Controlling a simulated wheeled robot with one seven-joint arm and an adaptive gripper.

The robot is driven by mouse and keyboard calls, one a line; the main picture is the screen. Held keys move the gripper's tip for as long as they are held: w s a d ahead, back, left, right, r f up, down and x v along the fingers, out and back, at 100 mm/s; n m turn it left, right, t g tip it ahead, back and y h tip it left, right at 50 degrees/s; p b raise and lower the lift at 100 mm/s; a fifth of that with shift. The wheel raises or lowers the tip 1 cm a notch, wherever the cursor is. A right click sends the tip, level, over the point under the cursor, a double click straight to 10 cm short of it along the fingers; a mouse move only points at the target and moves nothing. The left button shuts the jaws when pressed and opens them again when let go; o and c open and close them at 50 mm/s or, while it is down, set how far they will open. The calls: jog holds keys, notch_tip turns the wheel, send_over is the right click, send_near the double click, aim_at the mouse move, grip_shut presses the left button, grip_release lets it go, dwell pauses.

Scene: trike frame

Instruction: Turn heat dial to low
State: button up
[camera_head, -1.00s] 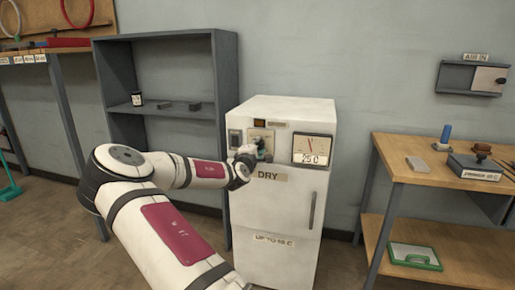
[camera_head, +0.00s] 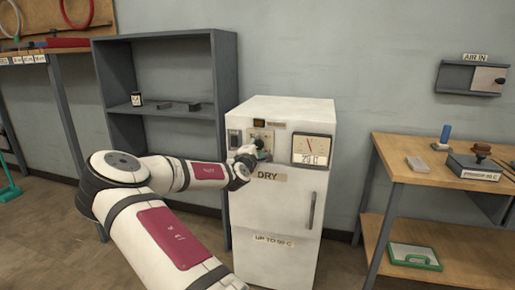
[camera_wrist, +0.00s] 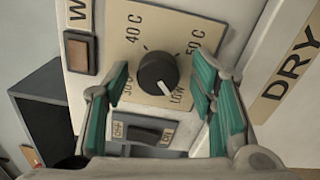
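The heat dial (camera_wrist: 158,72) is a round black knob with a white pointer on a beige plate marked 30 C, 40 C, 50 C and LOW. The pointer faces down and right, toward LOW. My gripper (camera_wrist: 163,88) has teal finger pads, one on each side of the dial, with gaps between pads and knob. It is open and holds nothing. In the head view, my gripper (camera_head: 262,151) is in front of the upper panel of the white dryer cabinet (camera_head: 275,215), partly hiding the dial's surroundings.
A rocker switch (camera_wrist: 145,130) sits below the dial, between the fingers. A grey shelf (camera_head: 165,107) stands at left, and a wooden bench (camera_head: 400,165) at right.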

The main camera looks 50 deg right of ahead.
jog(key=shift+a, duration=0.1)
jog(key=v, duration=1.1)
jog(key=shift+s+a, duration=0.2)
jog(key=shift+a, duration=0.15)
